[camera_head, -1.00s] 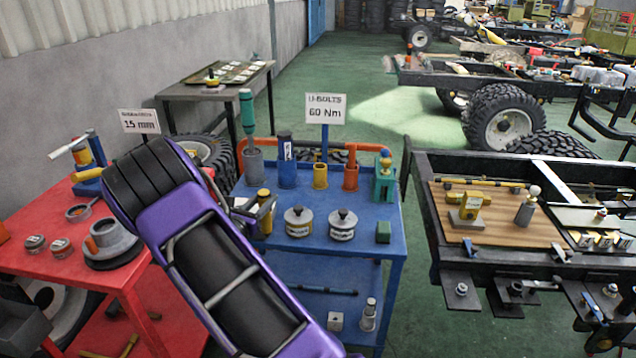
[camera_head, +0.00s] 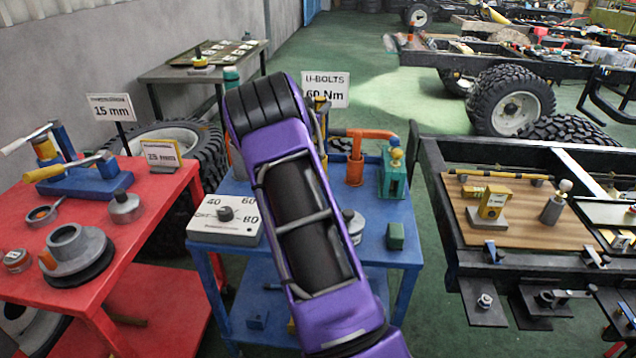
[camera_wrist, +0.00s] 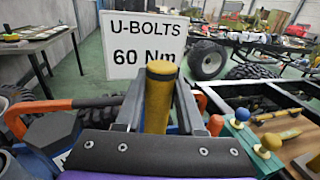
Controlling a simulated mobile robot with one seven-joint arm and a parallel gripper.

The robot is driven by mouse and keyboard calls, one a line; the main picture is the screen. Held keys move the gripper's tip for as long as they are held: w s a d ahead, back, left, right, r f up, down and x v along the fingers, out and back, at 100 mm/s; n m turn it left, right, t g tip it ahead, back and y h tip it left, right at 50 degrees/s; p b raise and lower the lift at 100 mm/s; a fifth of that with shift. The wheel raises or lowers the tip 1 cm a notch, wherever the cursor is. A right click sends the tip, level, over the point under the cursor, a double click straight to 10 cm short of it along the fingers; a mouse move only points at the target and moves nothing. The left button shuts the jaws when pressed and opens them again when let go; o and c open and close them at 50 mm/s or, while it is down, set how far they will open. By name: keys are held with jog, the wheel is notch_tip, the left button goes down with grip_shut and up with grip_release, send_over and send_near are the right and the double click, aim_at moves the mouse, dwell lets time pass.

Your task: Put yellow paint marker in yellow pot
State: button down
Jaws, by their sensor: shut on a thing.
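The yellow paint marker (camera_wrist: 158,95) is upright between the two grey fingers of my gripper (camera_wrist: 157,112) in the wrist view, in front of the U-BOLTS sign. In the head view the yellow marker's upper end (camera_head: 320,104) shows just past my arm, with my gripper (camera_head: 323,118) around it over the back of the blue cart (camera_head: 400,215). My gripper is shut on the marker. The yellow pot cannot be made out now; my arm covers that part of the cart. The marker's lower end is also hidden.
An orange pot (camera_head: 355,170) with an orange-handled tool and a green block tool (camera_head: 393,175) stand right of my arm. The U-BOLTS sign (camera_head: 326,90) rises behind. A dial box (camera_head: 226,220) sits at left. A red table (camera_head: 150,215) is further left.

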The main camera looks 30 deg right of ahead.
aim_at(319, 141)
notch_tip(319, 141, down, 3)
jog(key=shift+w+r+b, duration=0.15)
jog(key=shift+r+b, duration=0.05)
jog(key=shift+b, duration=0.55)
notch_tip(319, 141, down, 10)
jog(key=shift+r+b, duration=0.15)
jog(key=shift+b, duration=0.45)
jog(key=c, duration=0.5)
grip_release()
jog(key=p+v, duration=0.1)
jog(key=v, duration=1.1)
jog(key=shift+r, duration=0.1)
